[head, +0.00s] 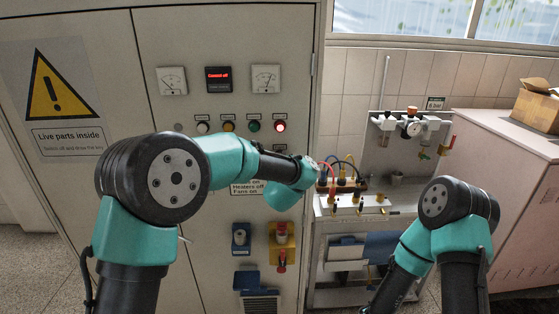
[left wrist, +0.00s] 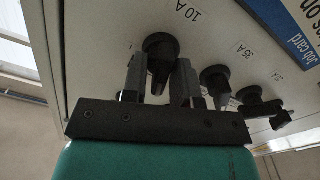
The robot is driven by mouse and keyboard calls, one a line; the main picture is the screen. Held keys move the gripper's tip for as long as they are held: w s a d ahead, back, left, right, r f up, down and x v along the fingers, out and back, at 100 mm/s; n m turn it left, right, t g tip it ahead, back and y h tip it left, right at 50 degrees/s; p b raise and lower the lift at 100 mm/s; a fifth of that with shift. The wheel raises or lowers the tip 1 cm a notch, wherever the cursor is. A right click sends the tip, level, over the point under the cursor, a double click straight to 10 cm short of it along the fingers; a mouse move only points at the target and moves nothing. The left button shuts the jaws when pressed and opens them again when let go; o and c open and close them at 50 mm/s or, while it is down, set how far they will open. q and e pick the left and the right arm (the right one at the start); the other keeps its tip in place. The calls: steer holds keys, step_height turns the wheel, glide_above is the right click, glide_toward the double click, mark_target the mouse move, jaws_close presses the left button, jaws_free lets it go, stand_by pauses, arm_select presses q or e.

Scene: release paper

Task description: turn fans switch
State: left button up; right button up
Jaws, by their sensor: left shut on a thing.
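My left gripper (left wrist: 159,68) is shut on a black rotary knob (left wrist: 160,44) on a pale panel, one finger on each side of it. A label "10 A" is beside this knob. More black knobs (left wrist: 215,78) with their own amp labels run off to the right in the left wrist view. In the head view my left arm reaches across the grey cabinet, and its wrist hides the gripped knob and its row. My right gripper is out of view.
The cabinet (head: 190,90) has two dials, a red-lit display (head: 218,79) and several indicator lamps, the red one (head: 280,126) lit. Lower are a blue switch (head: 240,237) and a yellow-red switch (head: 281,243). A bench with cables (head: 345,185) stands right. A cardboard box (head: 537,105) sits far right.

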arm_select(q)
steer(key=m, duration=0.6)
steer(key=shift+d+m, duration=0.15)
steer(key=shift+m, duration=0.15)
steer(key=m, duration=0.6)
steer(key=shift+d+f, duration=0.15)
steer(key=shift+m, duration=0.3)
steer(key=o, duration=0.7)
steer(key=shift+c, duration=0.2)
steer(key=s, duration=1.7)
steer(key=shift+s+d, duration=0.2)
